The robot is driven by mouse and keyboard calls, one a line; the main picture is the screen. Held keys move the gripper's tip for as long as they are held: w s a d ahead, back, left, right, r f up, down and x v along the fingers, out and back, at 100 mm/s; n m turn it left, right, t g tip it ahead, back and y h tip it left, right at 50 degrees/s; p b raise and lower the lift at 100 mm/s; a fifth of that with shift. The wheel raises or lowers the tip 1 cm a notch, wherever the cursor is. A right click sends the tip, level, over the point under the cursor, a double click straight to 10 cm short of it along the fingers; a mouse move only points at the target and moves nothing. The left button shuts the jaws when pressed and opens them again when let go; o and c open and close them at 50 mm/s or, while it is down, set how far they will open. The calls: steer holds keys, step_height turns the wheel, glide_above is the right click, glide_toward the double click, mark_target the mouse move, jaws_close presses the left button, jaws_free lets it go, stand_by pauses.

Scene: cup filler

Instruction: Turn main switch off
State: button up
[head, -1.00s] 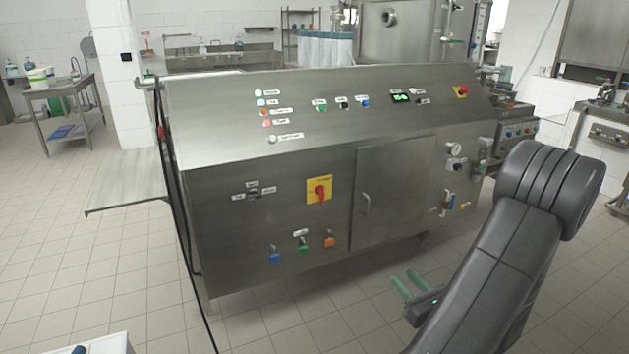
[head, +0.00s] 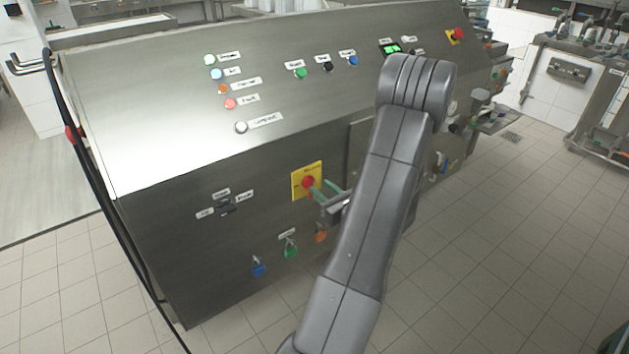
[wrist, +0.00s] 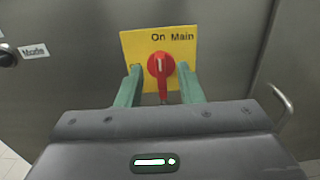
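The main switch is a red rotary knob (wrist: 160,66) on a yellow plate (wrist: 187,46) marked "On Main" in the wrist view. Its white mark stands about upright. In the head view the red knob (head: 308,182) shows on the yellow plate (head: 314,167) on the front of the steel cabinet. My gripper (wrist: 160,84) is open in front of the plate, one green finger on each side of the knob's lower part. I cannot tell whether the fingers touch the knob. In the head view my gripper (head: 322,187) reaches the plate from the right.
A black selector (head: 226,206) is left of the plate. A door handle (wrist: 280,104) sticks out at the right in the wrist view. Buttons and lamps line the sloped panel (head: 160,110). Tiled floor (head: 480,260) is clear at right.

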mark_target(314, 182)
steer(key=shift+x, duration=2.05)
steer(key=shift+c, duration=0.4)
jaws_close()
